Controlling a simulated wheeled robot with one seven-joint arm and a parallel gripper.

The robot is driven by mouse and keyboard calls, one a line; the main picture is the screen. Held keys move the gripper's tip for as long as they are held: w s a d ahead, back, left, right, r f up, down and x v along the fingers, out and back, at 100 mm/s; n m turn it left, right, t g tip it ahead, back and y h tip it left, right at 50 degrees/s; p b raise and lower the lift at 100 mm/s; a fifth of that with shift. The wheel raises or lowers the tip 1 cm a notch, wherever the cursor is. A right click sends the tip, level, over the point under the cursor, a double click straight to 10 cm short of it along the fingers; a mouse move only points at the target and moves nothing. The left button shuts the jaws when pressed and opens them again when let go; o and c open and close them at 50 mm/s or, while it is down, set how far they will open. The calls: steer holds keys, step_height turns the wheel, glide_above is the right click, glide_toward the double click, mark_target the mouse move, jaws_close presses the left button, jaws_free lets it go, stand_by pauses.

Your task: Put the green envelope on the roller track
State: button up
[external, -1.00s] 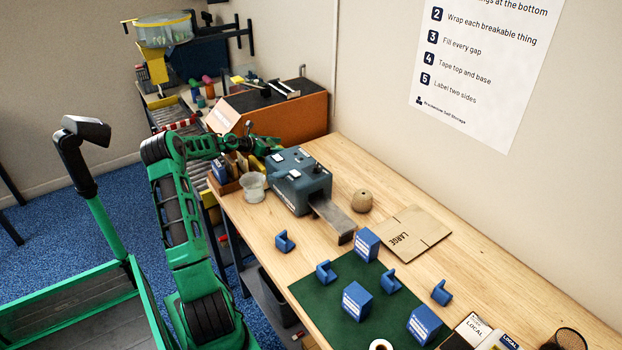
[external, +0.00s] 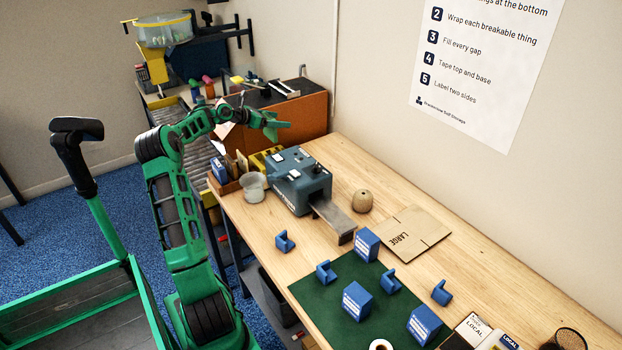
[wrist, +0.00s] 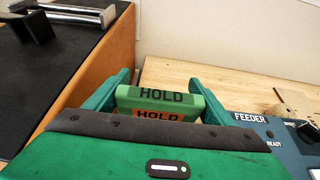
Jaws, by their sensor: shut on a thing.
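My gripper (external: 272,122) is raised above the back of the bench, beside the orange cabinet and behind the blue-grey feeder. In the wrist view my gripper (wrist: 158,92) is shut on the green envelope (wrist: 185,99), seen edge-on between the fingers with a dark HOLD label. An orange strip, also marked HOLD, shows just below it. The envelope cannot be made out clearly against the green fingers in the external view. The roller track (external: 200,154) runs along the left of the orange cabinet, partly hidden by my arm.
The orange cabinet (external: 296,118) with a black top stands close to my gripper. Blue blocks stand on and around a green mat (external: 330,297).

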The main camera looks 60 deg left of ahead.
steer(key=s+a+r+n+y, duration=0.1)
steer(key=s+a+r, duration=0.15)
steer(key=r, duration=0.55)
steer(key=s+a+r, duration=0.2)
steer(key=a+r, duration=0.2)
steer(key=r, duration=0.3)
steer(key=s+a+f+n+y, duration=0.3)
steer(key=s+a+f, duration=0.1)
steer(key=s+a, duration=0.65)
steer(key=s+a+f+n+g+y, duration=0.15)
steer(key=s+a+f, duration=0.25)
steer(key=s+f, duration=0.45)
steer(key=s+a+f+n+g+y, duration=0.15)
steer(key=s+a+f, duration=0.25)
steer(key=s+f, duration=0.4)
steer(key=s+a+f+n+g+y, duration=0.1)
steer(key=s+a+f+n+y, duration=0.1)
steer(key=s+a+f, duration=0.6)
steer(key=shift+w+d+f, duration=0.6)
steer(key=shift+w+f, duration=1.5)
steer(key=shift+f, duration=0.15)
steer(key=shift+w+d+f, duration=0.65)
steer(key=shift+w+f, duration=1.5)
steer(key=shift+f, duration=0.15)
steer(key=shift+w+d+f, duration=0.6)
steer(key=shift+w+f, duration=1.5)
steer(key=shift+f, duration=0.15)
